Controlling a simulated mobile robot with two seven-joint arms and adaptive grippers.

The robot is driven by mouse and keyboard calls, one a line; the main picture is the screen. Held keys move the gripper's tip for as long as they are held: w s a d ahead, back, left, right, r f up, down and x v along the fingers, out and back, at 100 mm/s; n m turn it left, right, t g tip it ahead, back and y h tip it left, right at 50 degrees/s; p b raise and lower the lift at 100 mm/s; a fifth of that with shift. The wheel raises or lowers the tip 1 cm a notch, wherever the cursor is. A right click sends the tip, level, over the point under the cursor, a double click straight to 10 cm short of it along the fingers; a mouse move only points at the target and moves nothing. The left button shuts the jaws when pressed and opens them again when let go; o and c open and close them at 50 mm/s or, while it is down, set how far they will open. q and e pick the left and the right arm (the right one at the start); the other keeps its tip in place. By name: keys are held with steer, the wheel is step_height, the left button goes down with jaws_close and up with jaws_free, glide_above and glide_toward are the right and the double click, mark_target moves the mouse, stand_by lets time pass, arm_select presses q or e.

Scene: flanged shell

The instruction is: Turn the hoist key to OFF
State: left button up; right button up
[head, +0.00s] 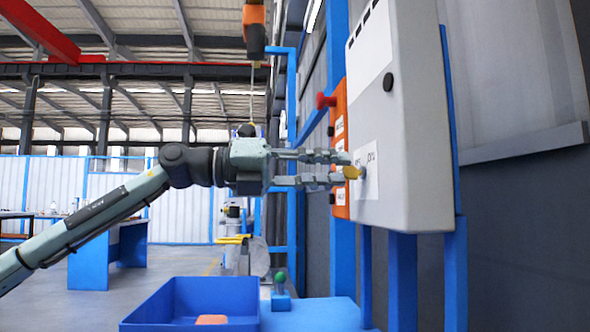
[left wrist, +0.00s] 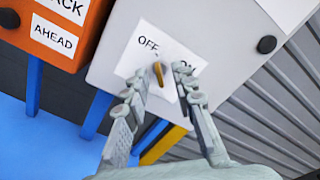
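The hoist key (head: 352,172) is a small yellow key in a lock on the white label of the grey control box (head: 405,120). In the left wrist view the key (left wrist: 158,74) stands out from the label (left wrist: 131,61), which reads OFF, with a second word partly covered by a finger. I cannot tell exactly which mark the key points at. My left gripper (head: 343,168) reaches the box from the left, with its fingers level. The fingers are apart, one on each side of the key, with small gaps showing in the left wrist view. My right gripper is not in view.
An orange button panel (head: 340,130) with a red knob (head: 326,101) is beside the grey box. Blue posts (head: 403,285) stand below. A blue tray (head: 165,304) holding an orange item (head: 211,320) is lower down. A hoist (head: 254,25) hangs above.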

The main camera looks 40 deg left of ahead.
arm_select(q)
steer(key=v, duration=0.6)
steer(key=shift+a, duration=0.1)
stand_by(0.5)
